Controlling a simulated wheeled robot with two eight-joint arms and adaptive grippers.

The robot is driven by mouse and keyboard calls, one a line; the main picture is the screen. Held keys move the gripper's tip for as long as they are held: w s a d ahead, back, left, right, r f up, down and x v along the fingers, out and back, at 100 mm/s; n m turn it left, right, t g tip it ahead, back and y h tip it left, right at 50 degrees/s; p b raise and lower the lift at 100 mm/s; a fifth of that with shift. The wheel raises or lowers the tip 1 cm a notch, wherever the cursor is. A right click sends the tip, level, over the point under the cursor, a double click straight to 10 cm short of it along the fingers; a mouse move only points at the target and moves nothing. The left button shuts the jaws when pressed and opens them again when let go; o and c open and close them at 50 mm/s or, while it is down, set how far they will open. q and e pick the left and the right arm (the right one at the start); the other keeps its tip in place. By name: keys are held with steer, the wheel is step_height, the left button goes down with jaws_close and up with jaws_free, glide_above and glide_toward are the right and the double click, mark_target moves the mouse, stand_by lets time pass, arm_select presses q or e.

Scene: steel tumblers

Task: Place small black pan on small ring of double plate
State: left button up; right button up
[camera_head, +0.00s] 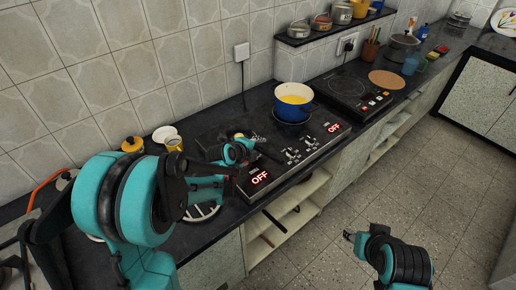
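The double plate (322,144) is a black two-ring cooker on the dark counter, with knobs and two red OFF displays. A blue pot (292,112) with yellow contents stands on its far ring. My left gripper (240,150) is over the near side of the cooker, where the near ring is mostly hidden by my arm. A dark handle-like piece (268,154) and a bit of light and yellow contents show beside it, perhaps the small black pan; whether the fingers hold it cannot be told. My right gripper (352,238) is over the floor, away from the counter.
A yellow-topped jar (132,144), a white cup (165,133) and a yellow mug (174,144) stand behind my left arm. A second cooker (350,88), a round brown board (386,79) and a lidded pot (404,42) stand farther right.

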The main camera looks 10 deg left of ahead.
arm_select(q)
steer(key=p+v, duration=0.4)
steer(key=v, duration=0.7)
steer(key=s+r+n+g+y, duration=0.3)
steer(key=s+n, duration=1.8)
steer(key=shift+r, duration=0.2)
steer(key=shift+d, duration=0.1)
stand_by(0.6)
